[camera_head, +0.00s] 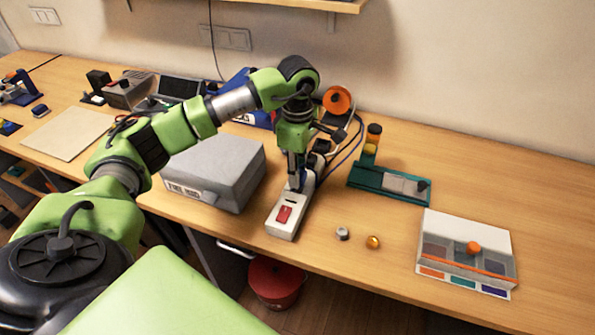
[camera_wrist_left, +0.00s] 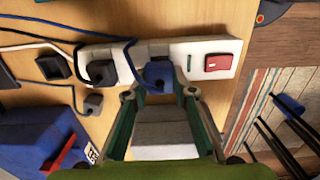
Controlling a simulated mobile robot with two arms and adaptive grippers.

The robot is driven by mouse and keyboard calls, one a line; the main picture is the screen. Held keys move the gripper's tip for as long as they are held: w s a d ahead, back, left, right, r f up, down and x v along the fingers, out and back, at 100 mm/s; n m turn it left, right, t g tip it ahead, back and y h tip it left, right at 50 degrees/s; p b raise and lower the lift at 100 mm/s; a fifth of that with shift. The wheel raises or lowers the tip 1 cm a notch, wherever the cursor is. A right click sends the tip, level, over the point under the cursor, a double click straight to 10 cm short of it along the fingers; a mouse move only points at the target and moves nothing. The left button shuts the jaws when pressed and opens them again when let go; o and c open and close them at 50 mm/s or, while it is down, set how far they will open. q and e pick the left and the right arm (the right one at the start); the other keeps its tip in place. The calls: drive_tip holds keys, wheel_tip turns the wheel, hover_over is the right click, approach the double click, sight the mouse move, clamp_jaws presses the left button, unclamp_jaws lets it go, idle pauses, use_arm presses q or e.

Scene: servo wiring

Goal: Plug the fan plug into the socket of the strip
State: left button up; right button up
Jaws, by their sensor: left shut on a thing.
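The white power strip (camera_head: 289,222) runs away from the table's front edge, with a red switch (camera_head: 285,213) at its near end. My left gripper (camera_head: 295,183) points down over the strip, behind the switch. In the left wrist view, its fingers (camera_wrist_left: 159,92) are shut on a blue plug (camera_wrist_left: 158,76) with a blue cord. This plug is at the strip (camera_wrist_left: 213,47); whether it is seated or just above a socket cannot be told. A black plug (camera_wrist_left: 101,72) sits beside it on the strip. The orange fan (camera_head: 337,100) stands behind. My right gripper is not in view.
A grey box (camera_head: 214,165) stands close left of the strip. A green stand (camera_head: 388,184) is to the right, with a small grey knob (camera_head: 342,233) and a brass ball (camera_head: 373,242) nearer. A white sorting tray (camera_head: 466,245) is farther right. Cords lie behind the strip.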

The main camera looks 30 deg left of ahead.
use_arm(q)
drive_tip(key=shift+f+b, duration=1)
drive_tip(key=shift+f, duration=0.35)
drive_tip(key=o, duration=1.2)
drive_tip(key=shift+r, duration=0.1)
wheel_tip(320, 180, up, 12)
drive_tip(key=shift+s, duration=0.1)
